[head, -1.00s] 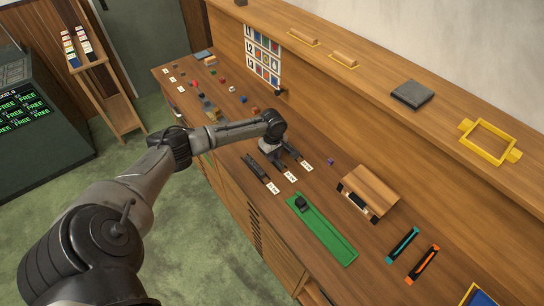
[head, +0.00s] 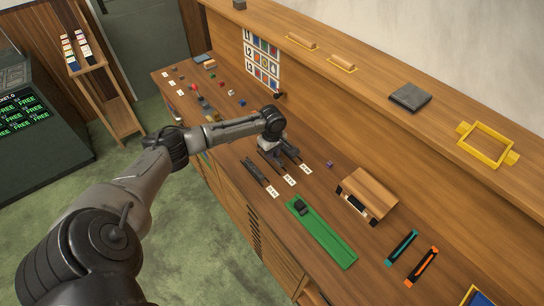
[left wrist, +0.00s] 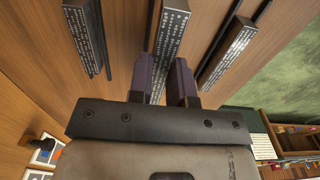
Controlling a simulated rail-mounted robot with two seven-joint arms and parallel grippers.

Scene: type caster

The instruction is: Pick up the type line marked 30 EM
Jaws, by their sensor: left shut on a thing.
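Three dark type lines lie side by side on the wooden bench, each with a white card at its near end. My left gripper (head: 271,151) is over the middle one. In the left wrist view, its two fingers (left wrist: 167,82) are shut on the middle type line (left wrist: 172,32). The left type line (head: 254,169) and right type line (head: 291,151) lie apart on either side. The card (head: 290,180) by the middle line is too small to read, so I cannot tell which line is 30 EM. Whether the held line is clear of the bench is unclear. My right gripper is not in view.
A green tray (head: 328,241) with a dark block lies nearer on the bench. A wooden stand (head: 369,192) is right of it, with teal (head: 401,246) and orange (head: 422,265) tools beyond. Small coloured pieces lie at the far left. A raised shelf (head: 365,75) runs along the back.

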